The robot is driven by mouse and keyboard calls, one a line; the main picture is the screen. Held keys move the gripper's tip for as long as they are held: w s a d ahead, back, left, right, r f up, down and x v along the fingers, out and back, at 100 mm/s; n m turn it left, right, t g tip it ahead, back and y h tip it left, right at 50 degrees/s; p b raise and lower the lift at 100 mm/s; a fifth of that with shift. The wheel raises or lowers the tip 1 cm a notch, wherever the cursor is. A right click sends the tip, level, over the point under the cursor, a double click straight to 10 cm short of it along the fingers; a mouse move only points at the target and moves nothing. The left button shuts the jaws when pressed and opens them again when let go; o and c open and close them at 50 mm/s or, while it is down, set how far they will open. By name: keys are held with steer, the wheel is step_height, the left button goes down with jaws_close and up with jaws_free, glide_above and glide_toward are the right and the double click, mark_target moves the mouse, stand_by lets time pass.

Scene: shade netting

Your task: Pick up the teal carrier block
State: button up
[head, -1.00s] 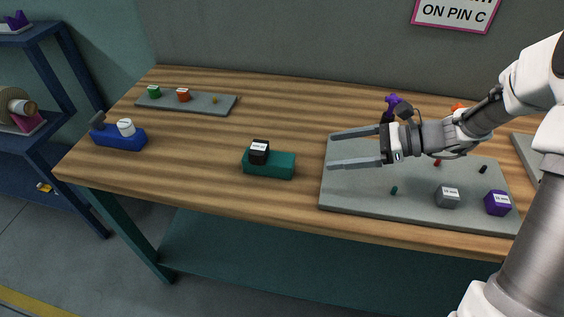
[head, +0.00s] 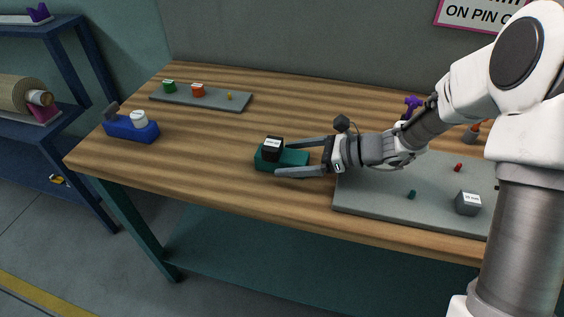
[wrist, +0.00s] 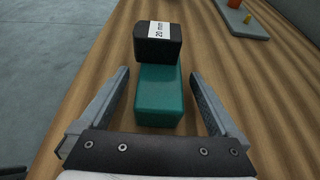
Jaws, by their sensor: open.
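The teal carrier block (head: 295,158) lies on the wooden table, left of the large grey board. A black block (head: 273,149) with a white label sits on its left end. In the wrist view the teal block (wrist: 159,97) lies between the fingers, and the black block (wrist: 158,44), its label reading "20 mm", is at its far end. My gripper (head: 300,156) is open around the near part of the teal block, one finger on each side. In the wrist view my gripper (wrist: 163,95) shows gaps between both fingers and the block.
The grey board (head: 370,208) at right bears a grey labelled block (head: 467,203) and small pegs. A thin grey board (head: 220,101) with green and orange pieces lies at the back left. A blue block (head: 130,128) stands near the left edge. Bare wood surrounds the teal block's left side.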

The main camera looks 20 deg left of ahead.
steer(key=shift+x, duration=1.15)
jaws_close()
